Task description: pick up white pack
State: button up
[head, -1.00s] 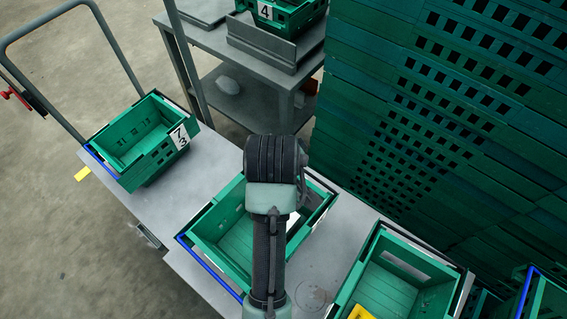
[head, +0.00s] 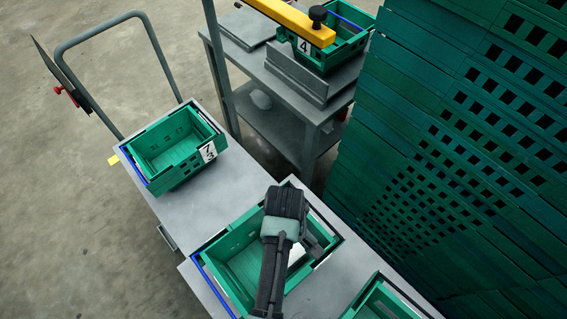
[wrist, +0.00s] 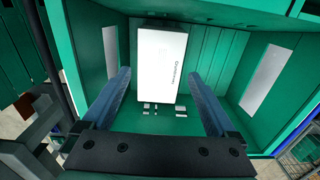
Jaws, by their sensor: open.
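The white pack (wrist: 161,65) lies in a green crate (wrist: 228,62), against its far wall, with dark print facing me in the wrist view. My gripper (wrist: 158,78) is open, with its two blue-grey fingers pointing into the crate. The pack shows between and beyond the fingertips, and nothing is held. I cannot tell whether a finger touches it. In the head view my arm reaches over the middle crate (head: 228,240) and hides part of its inside. A white patch (head: 296,255) shows beside the arm there; I cannot tell if it is the pack.
Small white pieces (wrist: 151,108) lie near the pack. A green crate (head: 175,150) stands to the left on the grey table (head: 205,200), another crate (head: 378,300) to the right. A crate marked 4 (head: 325,52) sits behind under a yellow bar (head: 290,20). Stacked green crates (head: 450,150) wall the right.

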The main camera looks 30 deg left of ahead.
jog(key=shift+w+a+f, duration=0.1)
jog(key=shift+a+f, duration=0.05)
jog(key=shift+f, duration=2.5)
jog(key=c, duration=1.3)
